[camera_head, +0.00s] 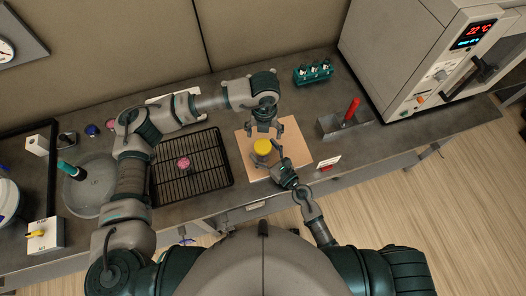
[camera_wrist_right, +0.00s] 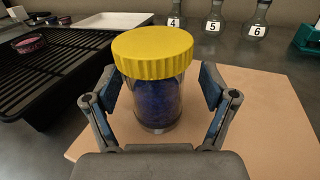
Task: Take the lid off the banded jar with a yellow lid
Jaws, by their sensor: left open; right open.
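The jar with a yellow ribbed lid (camera_head: 262,146) stands upright on a tan board. In the right wrist view the lid (camera_wrist_right: 152,48) sits on the clear jar (camera_wrist_right: 150,104), which has dark blue contents; I cannot make out a band. My right gripper (camera_head: 271,159) is open, and its fingers (camera_wrist_right: 155,108) stand on either side of the jar below the lid, with gaps visible. My left gripper (camera_head: 265,130) is open, pointing down just behind the jar in the head view, apart from the lid as far as I can tell.
A teal rack (camera_head: 313,72) stands behind. A grey oven (camera_head: 415,50) fills the right.

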